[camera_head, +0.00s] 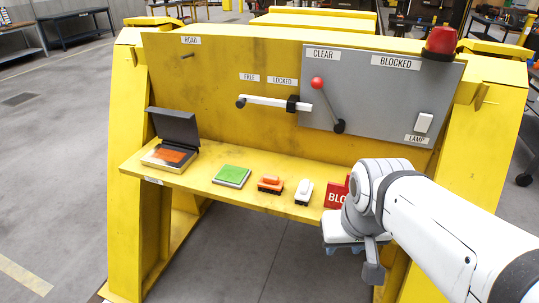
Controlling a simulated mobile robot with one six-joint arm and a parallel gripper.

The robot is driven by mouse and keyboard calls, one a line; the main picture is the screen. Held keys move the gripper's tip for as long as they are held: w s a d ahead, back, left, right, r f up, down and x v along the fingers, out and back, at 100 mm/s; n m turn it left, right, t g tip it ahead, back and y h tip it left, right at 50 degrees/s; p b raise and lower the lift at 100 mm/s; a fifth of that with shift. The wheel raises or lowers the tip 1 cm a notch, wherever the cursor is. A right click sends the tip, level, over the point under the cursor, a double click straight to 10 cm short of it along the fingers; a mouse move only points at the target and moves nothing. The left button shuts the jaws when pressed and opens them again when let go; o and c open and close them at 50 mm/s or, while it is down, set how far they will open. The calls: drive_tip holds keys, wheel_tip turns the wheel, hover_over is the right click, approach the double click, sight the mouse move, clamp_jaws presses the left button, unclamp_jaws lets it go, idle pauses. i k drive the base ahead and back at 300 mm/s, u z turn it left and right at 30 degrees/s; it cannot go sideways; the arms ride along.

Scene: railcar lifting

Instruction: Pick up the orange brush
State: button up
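An orange brush (271,182) with a black base sits on the yellow shelf (240,196), between a green pad and a white brush. My gripper (372,262) is at the end of my white arm, at the right, in front of the shelf's right end. It is to the right of the orange brush and apart from it. The arm's wrist hides part of the gripper, and its fingers are not clear enough to tell their opening.
A white brush (304,192) and a red sign (336,194) stand right of the orange brush; my arm partly covers the sign. A green pad (232,176) and an open dark box (173,141) lie left. Behind rises a yellow panel with a red-knobbed lever (328,103).

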sight(267, 183)
drive_tip(key=u, duration=0.05)
drive_tip(key=i, duration=1)
drive_tip(key=z, duration=0.05)
